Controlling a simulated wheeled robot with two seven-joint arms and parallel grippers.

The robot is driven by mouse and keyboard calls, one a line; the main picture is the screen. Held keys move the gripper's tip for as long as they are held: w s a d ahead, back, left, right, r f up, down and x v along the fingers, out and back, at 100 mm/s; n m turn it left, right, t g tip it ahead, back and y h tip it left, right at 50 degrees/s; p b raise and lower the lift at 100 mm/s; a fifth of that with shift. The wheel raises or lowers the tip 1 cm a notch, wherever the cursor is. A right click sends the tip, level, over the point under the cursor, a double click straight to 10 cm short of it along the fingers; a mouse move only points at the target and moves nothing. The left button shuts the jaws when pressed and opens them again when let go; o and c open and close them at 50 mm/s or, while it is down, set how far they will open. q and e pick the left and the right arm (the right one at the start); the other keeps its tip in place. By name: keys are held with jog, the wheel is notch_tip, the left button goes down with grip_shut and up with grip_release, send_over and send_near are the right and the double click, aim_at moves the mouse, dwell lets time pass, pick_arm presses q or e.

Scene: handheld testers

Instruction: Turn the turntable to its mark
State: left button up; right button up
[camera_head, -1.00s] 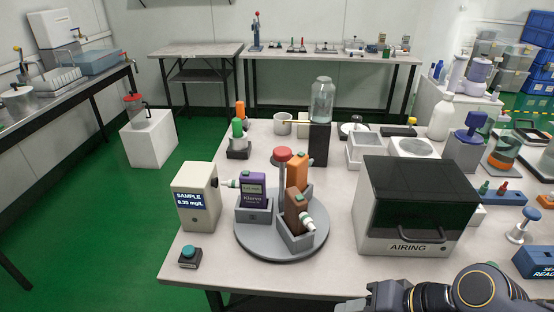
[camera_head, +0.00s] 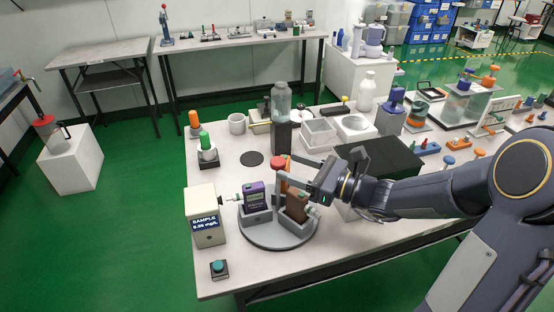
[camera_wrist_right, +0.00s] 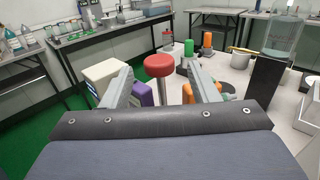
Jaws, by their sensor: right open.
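The turntable (camera_head: 262,238) is a round grey disc on the near left of the table. It bears a purple tester (camera_head: 253,195), a brown tester (camera_head: 297,207) and an orange one (camera_wrist_right: 208,92), mostly hidden behind my gripper in the head view. A post with a red knob (camera_head: 280,162) rises from its middle. My right gripper (camera_head: 289,170) is open at knob height, reaching in from the right. In the right wrist view the red knob (camera_wrist_right: 159,65) shows between the open fingertips, with gaps on both sides. I cannot make out the mark. My left gripper is not in view.
The sample box (camera_head: 205,215) stands left of the turntable, its nozzle facing the purple tester. A teal button (camera_head: 219,267) is in front. A dark-topped box (camera_head: 385,158) sits under my right arm. A jar on a black stand (camera_head: 281,115) is behind.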

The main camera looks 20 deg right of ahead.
aim_at(285, 164)
jog(key=shift+x, duration=2.35)
jog(key=shift+s, duration=0.1)
jog(key=shift+c, duration=0.4)
grip_shut()
